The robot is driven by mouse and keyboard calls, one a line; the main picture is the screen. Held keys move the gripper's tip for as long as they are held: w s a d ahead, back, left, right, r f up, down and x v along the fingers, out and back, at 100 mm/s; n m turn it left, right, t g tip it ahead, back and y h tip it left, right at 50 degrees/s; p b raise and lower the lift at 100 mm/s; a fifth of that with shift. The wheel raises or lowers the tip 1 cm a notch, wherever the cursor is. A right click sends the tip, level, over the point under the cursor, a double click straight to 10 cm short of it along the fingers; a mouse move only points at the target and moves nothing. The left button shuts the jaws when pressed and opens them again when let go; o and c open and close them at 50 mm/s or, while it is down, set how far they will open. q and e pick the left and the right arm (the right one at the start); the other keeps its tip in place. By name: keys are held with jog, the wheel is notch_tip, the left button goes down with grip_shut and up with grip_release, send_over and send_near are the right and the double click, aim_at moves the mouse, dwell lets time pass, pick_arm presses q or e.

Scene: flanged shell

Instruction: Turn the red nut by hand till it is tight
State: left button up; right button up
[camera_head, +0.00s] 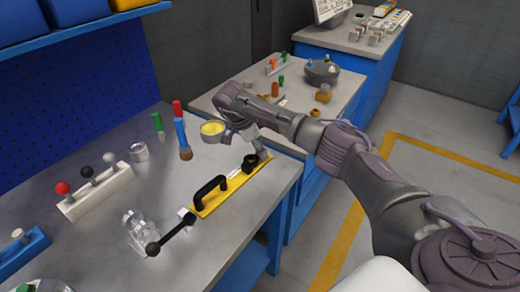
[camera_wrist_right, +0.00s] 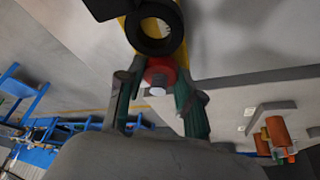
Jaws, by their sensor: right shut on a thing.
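The red nut (camera_wrist_right: 158,72) shows in the right wrist view, with a pale round stud end (camera_wrist_right: 158,91) at its middle. My right gripper (camera_wrist_right: 157,84) has one finger on each side of the nut and is shut on it. Just beyond the nut is a black ring (camera_wrist_right: 155,24) on a yellow part. In the head view my right gripper (camera_head: 258,150) reaches down at the right end of a yellow plate (camera_head: 211,203) with a black handle (camera_head: 208,192). The nut is hidden there by the gripper. My left gripper is not in view.
On the grey bench, a rod with a black ball (camera_head: 153,248) and a clear vessel (camera_head: 136,228) lie left of the plate. A white rack with knobs (camera_head: 97,193), a yellow-topped cup (camera_head: 213,128) and upright tools (camera_head: 181,135) stand behind. A second bench (camera_head: 208,98) adjoins.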

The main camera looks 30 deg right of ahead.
jog(key=shift+w+m, duration=0.1)
jog(key=shift+m, duration=0.4)
jog(key=o, duration=1.2)
jog(key=shift+c, duration=0.2)
jog(key=v, duration=1.2)
jog(key=shift+w, duration=0.15)
